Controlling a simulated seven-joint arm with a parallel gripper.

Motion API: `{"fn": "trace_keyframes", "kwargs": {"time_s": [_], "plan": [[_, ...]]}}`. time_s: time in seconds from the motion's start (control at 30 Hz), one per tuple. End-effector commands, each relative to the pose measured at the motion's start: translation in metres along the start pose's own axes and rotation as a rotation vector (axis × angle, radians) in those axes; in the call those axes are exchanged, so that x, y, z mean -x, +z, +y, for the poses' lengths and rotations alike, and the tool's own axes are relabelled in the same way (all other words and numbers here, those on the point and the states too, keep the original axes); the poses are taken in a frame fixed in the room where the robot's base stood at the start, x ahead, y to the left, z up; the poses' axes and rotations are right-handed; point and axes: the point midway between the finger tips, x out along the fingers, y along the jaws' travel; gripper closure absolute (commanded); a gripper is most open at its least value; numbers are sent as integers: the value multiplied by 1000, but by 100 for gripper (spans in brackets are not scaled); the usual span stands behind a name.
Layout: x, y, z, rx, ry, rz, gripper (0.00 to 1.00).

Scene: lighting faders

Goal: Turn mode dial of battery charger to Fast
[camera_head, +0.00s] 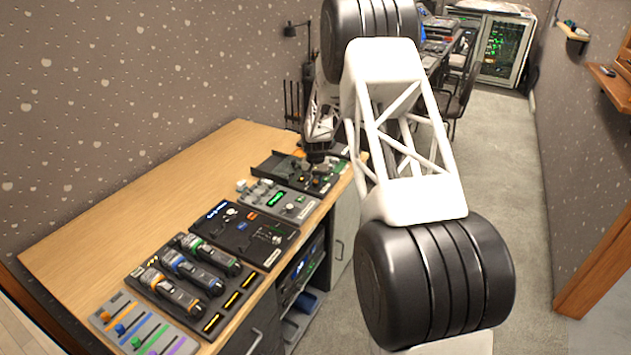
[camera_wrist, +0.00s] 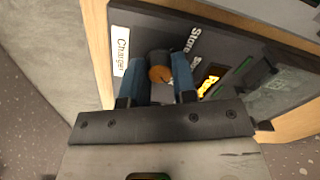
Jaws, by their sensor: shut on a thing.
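The battery charger (camera_wrist: 150,28) fills the upper middle of the wrist view as a dark panel with a white "Charger" label (camera_wrist: 121,50). Its mode dial (camera_wrist: 160,74) is a round dark knob with an orange-brown face. My gripper (camera_wrist: 159,62) is shut on the dial, one blue finger on each side. The word "Store" (camera_wrist: 192,40) is readable beside the dial; I see no readable "Fast", and the dial's pointer is not clear. In the head view the charger (camera_head: 322,183) is at the desk's far right end, partly hidden under my arm.
Right of the dial in the wrist view is a yellow marking (camera_wrist: 208,86). In the head view, a grey panel with a green display (camera_head: 290,207), a black panel (camera_head: 238,240), several flashlights (camera_head: 180,287) and a fader panel (camera_head: 125,318) line the wooden desk (camera_head: 150,200). The desk's back is clear.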

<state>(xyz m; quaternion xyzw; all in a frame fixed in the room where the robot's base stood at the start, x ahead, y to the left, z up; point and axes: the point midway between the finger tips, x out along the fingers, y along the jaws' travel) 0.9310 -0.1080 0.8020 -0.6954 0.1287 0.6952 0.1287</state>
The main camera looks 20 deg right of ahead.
Motion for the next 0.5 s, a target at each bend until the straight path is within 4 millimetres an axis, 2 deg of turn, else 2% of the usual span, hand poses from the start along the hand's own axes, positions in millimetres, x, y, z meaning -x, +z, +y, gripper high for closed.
{"fn": "trace_keyframes", "kwargs": {"time_s": [0.2,0.5], "plan": [[0,0,0,-117,0,1,98],[0,0,0,-173,0,0,98]]}}
